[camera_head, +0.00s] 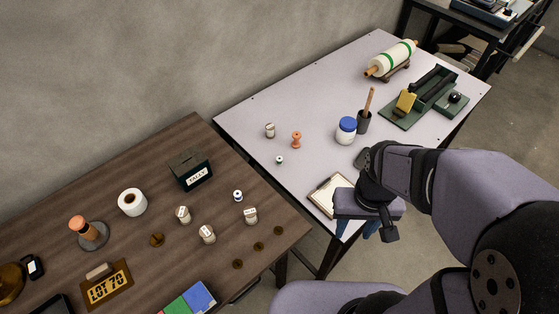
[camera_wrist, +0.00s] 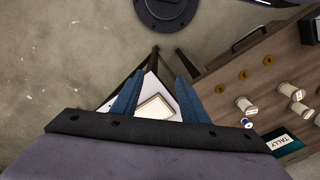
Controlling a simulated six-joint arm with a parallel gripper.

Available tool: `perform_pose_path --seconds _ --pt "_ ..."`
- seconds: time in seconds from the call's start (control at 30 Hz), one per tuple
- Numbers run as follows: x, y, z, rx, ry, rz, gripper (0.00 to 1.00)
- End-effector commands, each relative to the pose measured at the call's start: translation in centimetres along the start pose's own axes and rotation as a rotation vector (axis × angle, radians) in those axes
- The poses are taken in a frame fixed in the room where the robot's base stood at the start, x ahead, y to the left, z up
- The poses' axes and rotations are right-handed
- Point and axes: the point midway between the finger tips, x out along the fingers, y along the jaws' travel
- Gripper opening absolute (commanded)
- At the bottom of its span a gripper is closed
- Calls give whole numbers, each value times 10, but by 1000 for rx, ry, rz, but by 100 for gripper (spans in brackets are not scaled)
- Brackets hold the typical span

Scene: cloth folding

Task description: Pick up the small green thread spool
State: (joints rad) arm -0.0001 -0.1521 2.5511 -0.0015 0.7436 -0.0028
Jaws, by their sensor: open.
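A small spool with green thread and pale ends (camera_head: 279,160) stands on the light grey table (camera_head: 253,122), near its left edge. It is small in the head view, and I do not make it out in the wrist view. My gripper (camera_head: 362,229) is by the table's near edge, right of and nearer than the spool and well apart from it. Its two blue fingers also show in the wrist view (camera_wrist: 160,98), spread with nothing held between them. The clipboard (camera_wrist: 156,109) shows in the gap behind them.
An orange spool (camera_head: 296,140) and a cream spool (camera_head: 270,130) stand close behind the green one. A blue-lidded jar (camera_head: 346,131) and the clipboard (camera_head: 328,193) stand to its right. The brown table (camera_head: 123,159) holds a small blue spool (camera_head: 238,196), other spools and a tally box (camera_head: 190,169).

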Motion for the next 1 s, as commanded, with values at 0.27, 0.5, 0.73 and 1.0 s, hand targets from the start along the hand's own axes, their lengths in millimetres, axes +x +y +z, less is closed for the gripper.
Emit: perform_pose_path --seconds 0.27,0.5,0.73,1.0 --pt "-44 0 -2 0 10 0 40" --pt "-20 -29 -32 312 11 -148 40" --pt "0 -70 -92 779 -21 -398 40" --pt "-4 -110 -194 1415 -216 -818 40"
